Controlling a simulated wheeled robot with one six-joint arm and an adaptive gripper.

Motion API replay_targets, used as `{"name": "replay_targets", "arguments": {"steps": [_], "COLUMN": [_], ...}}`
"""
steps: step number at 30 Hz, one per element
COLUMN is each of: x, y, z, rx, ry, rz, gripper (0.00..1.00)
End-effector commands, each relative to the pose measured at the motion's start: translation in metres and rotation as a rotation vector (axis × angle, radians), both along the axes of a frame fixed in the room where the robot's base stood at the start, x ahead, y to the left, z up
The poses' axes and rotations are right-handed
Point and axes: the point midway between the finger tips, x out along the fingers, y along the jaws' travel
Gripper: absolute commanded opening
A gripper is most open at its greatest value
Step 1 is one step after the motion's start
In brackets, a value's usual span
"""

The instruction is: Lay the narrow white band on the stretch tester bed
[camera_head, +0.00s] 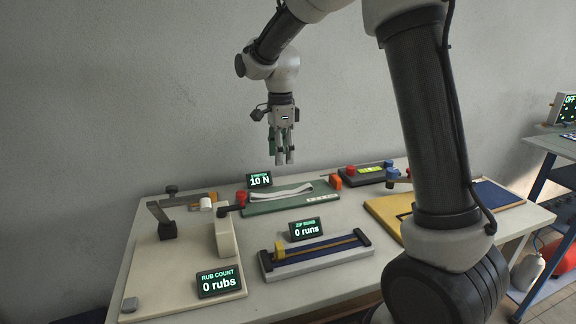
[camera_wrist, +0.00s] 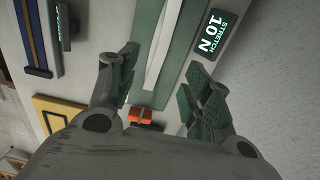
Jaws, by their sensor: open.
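The narrow white band (camera_head: 280,193) lies lengthwise along the green stretch tester bed (camera_head: 272,207), slightly curved in the head view. It also shows in the wrist view (camera_wrist: 163,45), running along the green bed (camera_wrist: 184,42). A red block (camera_head: 240,198) stands at the bed's left end and an orange block (camera_head: 335,181) at its right end. My gripper (camera_head: 284,158) is open and empty, pointing down above the bed, clear of the band. In the wrist view my fingers (camera_wrist: 155,85) are apart, with the orange block (camera_wrist: 141,116) showing between them.
The stretch display (camera_head: 260,180) reads 10 N behind the bed. In front are the zip rig (camera_head: 315,256) and its display (camera_head: 305,229). The rub rig (camera_head: 226,237) stands left. A yellow-edged board (camera_head: 385,213) lies right, and a dark device (camera_head: 366,173) stands behind it.

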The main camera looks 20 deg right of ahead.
Motion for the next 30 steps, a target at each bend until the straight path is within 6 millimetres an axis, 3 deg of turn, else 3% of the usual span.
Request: {"name": "replay_targets", "arguments": {"steps": [6, 10, 15, 19, 24, 27, 30], "x": [-0.003, -0.027, -0.102, -0.171, -0.248, -0.277, -0.294], "y": [-0.003, -0.025, -0.075, -0.109, -0.136, -0.144, -0.147], "z": [0.008, 0.034, 0.081, 0.098, 0.096, 0.088, 0.082], "rx": [0.001, 0.008, -0.010, -0.068, -0.178, -0.236, -0.274], "ry": [-0.005, -0.044, -0.143, -0.216, -0.278, -0.293, -0.297], "rz": [0.017, 0.152, 0.533, 0.864, 1.243, 1.399, 1.497], "gripper": [0.49, 0.49, 0.49, 0.49, 0.49, 0.49, 0.49]}}
